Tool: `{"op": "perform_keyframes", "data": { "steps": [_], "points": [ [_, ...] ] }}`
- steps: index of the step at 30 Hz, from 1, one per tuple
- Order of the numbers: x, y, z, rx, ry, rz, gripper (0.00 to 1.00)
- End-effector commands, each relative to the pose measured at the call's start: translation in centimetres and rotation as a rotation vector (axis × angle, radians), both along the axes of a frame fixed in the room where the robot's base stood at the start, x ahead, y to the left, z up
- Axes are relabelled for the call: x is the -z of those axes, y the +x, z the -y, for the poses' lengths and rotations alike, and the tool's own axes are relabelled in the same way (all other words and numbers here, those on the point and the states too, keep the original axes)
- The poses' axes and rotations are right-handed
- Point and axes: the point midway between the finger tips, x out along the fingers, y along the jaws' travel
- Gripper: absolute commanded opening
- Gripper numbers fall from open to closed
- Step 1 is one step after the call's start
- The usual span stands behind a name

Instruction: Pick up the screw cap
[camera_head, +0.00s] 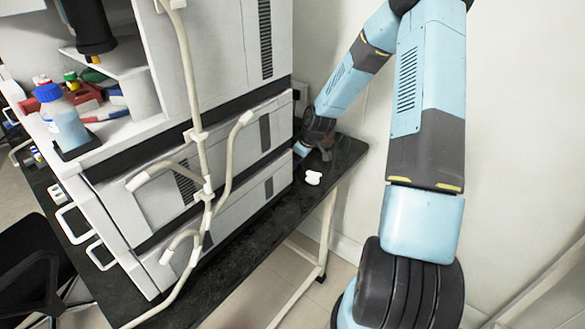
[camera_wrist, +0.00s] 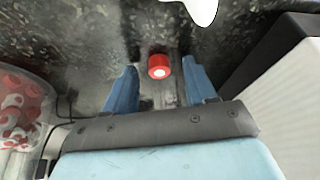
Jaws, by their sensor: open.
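A small red screw cap (camera_wrist: 159,67) with a pale round centre is on the dark speckled bench top (camera_wrist: 80,50) in the wrist view. My gripper (camera_wrist: 157,75) is open, with one blue finger to the left of the cap and one to the right. Gaps show between the cap and both fingers. In the head view my gripper (camera_head: 314,153) is low over the bench beside the white stacked instrument. I cannot make out the red cap in that view.
A white object (camera_head: 313,178) lies on the bench near my gripper; a white shape (camera_wrist: 201,8) shows at the wrist view's top. A clear container of red and white pieces (camera_wrist: 22,108) is at left. A white instrument (camera_head: 190,160) stands close by, with pale tubing (camera_head: 203,120).

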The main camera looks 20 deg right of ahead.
Motion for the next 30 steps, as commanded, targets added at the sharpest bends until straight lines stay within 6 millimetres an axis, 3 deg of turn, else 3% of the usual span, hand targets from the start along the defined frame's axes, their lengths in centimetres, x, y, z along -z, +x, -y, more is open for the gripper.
{"op": "perform_keyframes", "data": {
  "steps": [9,26,30],
  "points": [
    [0.42,0.1,-0.13,0.0,0.0,0.0,0.55],
    [0.42,0.08,-0.12,0.0,0.0,-0.001,0.01],
    [0.42,0.08,-0.1,0.0,-0.001,-0.001,0.0]
  ]
}}
